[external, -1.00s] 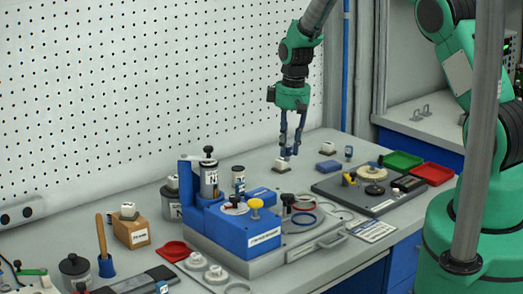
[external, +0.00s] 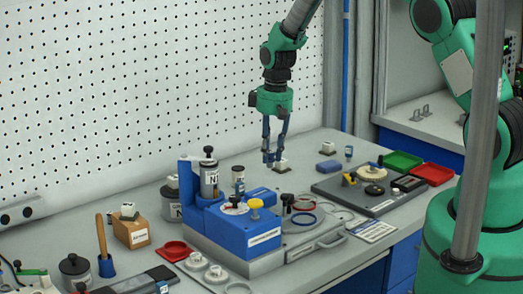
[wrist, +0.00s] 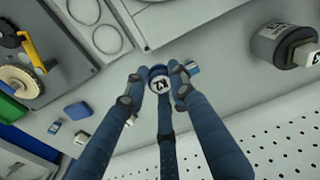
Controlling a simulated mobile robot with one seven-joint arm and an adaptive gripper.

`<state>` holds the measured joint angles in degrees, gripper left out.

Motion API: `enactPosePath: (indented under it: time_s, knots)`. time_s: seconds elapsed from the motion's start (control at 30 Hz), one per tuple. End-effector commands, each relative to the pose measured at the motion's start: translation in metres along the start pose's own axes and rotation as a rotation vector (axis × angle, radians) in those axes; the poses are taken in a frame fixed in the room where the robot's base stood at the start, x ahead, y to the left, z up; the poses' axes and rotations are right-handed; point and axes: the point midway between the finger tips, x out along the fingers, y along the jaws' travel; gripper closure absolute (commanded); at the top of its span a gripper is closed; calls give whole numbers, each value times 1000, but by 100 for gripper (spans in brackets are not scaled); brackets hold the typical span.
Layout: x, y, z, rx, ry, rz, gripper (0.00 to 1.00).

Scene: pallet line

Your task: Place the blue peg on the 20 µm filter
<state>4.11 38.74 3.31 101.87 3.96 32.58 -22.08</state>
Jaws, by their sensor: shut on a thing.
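My gripper (external: 273,160) hangs over the back of the bench in the external view, behind the blue-and-grey fixture (external: 264,240). In the wrist view my gripper (wrist: 160,84) has its fingers shut around a small round blue piece with a white marked end (wrist: 159,83); it looks like the blue peg. The fingers hide its sides, and it is too small to make out in the external view. A white block (external: 283,164) shows close beside the fingertips. I cannot tell which piece is the 20 µm filter, as the small labels are unreadable.
A dark plate with a gear (external: 371,174) and a blue block (external: 328,166) lie to the right. Bare bench surrounds the white block near the pegboard.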

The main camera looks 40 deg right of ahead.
Motion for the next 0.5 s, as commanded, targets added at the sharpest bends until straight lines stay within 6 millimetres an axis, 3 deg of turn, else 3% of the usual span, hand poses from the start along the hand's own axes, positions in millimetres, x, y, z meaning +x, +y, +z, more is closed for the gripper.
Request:
enactPosePath:
  time_s: [0.5]
  knots:
    - [11,20,-62,0,0,0,100]
